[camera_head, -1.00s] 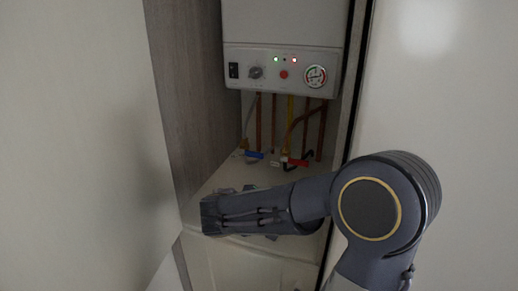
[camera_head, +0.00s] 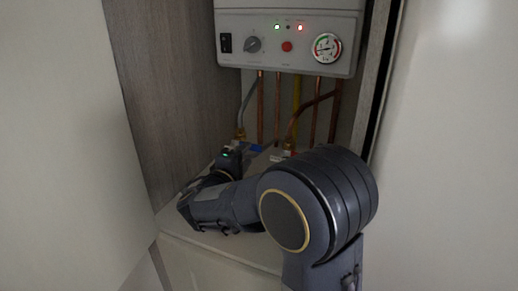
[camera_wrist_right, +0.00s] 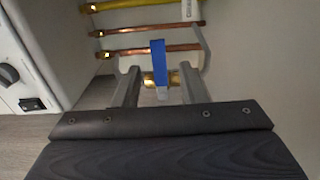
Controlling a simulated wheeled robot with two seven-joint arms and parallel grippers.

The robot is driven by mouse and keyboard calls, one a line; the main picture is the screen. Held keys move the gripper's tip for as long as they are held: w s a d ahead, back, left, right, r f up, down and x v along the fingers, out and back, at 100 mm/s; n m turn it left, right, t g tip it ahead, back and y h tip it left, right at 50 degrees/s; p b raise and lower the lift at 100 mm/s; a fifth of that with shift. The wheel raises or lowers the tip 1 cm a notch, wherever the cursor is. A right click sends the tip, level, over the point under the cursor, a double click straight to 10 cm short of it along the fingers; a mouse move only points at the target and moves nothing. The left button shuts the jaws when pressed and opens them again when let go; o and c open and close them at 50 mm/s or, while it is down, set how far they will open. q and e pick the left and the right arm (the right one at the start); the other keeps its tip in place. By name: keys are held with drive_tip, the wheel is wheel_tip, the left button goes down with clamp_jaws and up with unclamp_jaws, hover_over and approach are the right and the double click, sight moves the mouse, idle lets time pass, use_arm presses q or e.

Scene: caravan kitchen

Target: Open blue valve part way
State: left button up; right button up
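The blue valve handle (camera_head: 256,149) sits low on the pipes under the boiler, partly hidden by my right arm in the head view. In the right wrist view the blue lever (camera_wrist_right: 158,60) stands out in front of a brass fitting (camera_wrist_right: 174,79). My right gripper (camera_wrist_right: 160,72) is open, with one finger on each side of the lever and visible gaps between. In the head view my right gripper (camera_head: 234,151) is at the valve, its fingertips hard to make out. My left gripper is in neither current view.
The white boiler (camera_head: 290,38) hangs above, with a knob, lights and a gauge. Copper pipes (camera_head: 278,100) and a yellow pipe (camera_head: 296,95) run down close by. A grey wood side wall (camera_head: 165,85) bounds the left. A red handle (camera_head: 297,153) shows just behind my arm.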

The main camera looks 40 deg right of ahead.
sight(252, 148)
drive_tip(key=x, duration=0.7)
drive_tip(key=shift+w+d, duration=0.1)
drive_tip(key=shift+d, duration=0.15)
clamp_jaws()
